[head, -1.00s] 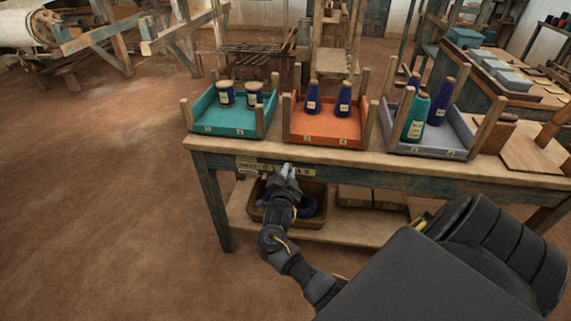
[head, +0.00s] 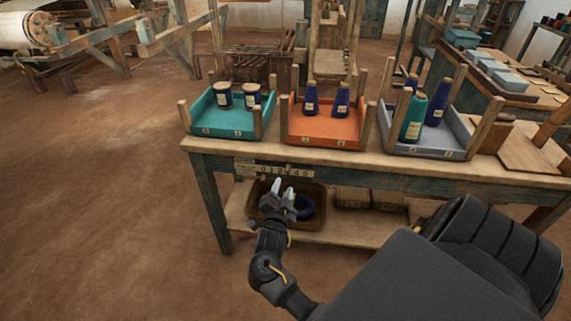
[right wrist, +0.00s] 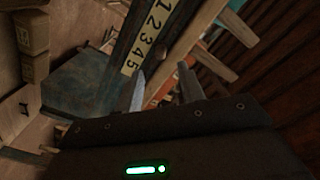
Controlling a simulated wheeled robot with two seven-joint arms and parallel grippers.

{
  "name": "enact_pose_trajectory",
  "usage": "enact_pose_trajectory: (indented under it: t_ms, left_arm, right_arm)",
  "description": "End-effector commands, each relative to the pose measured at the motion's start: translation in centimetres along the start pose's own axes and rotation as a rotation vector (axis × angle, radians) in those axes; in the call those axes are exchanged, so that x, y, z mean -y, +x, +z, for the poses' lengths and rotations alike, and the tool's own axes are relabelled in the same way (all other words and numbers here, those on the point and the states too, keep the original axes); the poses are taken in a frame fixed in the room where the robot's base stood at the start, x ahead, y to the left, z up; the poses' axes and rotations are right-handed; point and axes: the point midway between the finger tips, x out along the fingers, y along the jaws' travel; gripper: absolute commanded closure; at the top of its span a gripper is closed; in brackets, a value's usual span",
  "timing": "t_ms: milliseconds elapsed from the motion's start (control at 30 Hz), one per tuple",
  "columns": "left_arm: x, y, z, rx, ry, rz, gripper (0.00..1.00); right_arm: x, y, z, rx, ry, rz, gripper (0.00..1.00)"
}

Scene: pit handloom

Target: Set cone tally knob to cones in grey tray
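The grey tray (head: 452,152) stands at the right end of the bench top. My right gripper (head: 284,187) is open and empty, just below and in front of the strip. My left gripper is out of view.
A teal tray (head: 222,133) with two dark cones and an orange tray (head: 325,140) with two blue cones stand left of the grey one. Under the bench, a brown basket (head: 318,190) sits on the lower shelf behind my gripper. The floor at left is clear.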

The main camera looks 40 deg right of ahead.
Motion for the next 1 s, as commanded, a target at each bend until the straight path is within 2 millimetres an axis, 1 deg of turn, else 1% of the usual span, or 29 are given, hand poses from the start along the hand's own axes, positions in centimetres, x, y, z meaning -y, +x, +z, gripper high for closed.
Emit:
enact_pose_trajectory:
  t_ms: [33,100,200,300,667,867,900,967,1000]
  left_arm:
    - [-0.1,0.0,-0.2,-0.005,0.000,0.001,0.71]
    - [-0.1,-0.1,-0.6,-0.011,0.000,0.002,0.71]
    - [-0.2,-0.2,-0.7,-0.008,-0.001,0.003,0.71]
    - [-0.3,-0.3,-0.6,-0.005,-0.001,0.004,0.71]
    - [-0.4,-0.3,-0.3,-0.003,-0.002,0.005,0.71]
    - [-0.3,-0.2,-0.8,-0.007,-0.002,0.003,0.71]
    - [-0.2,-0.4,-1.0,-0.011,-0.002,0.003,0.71]
    - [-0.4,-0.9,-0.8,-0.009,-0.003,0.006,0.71]
    - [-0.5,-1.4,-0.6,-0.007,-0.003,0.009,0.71]
  right_arm:
    - [-0.1,-0.9,0.0,0.001,0.003,0.003,0.61]
    - [-0.1,-1.9,0.0,0.000,0.001,0.002,0.61]
    - [-0.1,-2.9,0.0,0.001,0.001,0.002,0.61]
    - [-0.1,-3.4,-0.1,-0.001,0.000,0.001,0.61]
    - [0.0,-3.5,-0.1,-0.001,0.000,0.001,0.61]
    - [0.0,-3.5,-0.1,-0.001,0.000,0.001,0.61]
    - [0.1,-3.5,-0.2,-0.001,0.000,0.000,0.61]
    - [0.6,-3.5,-0.7,-0.001,0.000,0.000,0.61]
    - [1.1,-3.5,-1.2,-0.001,0.000,0.000,0.61]
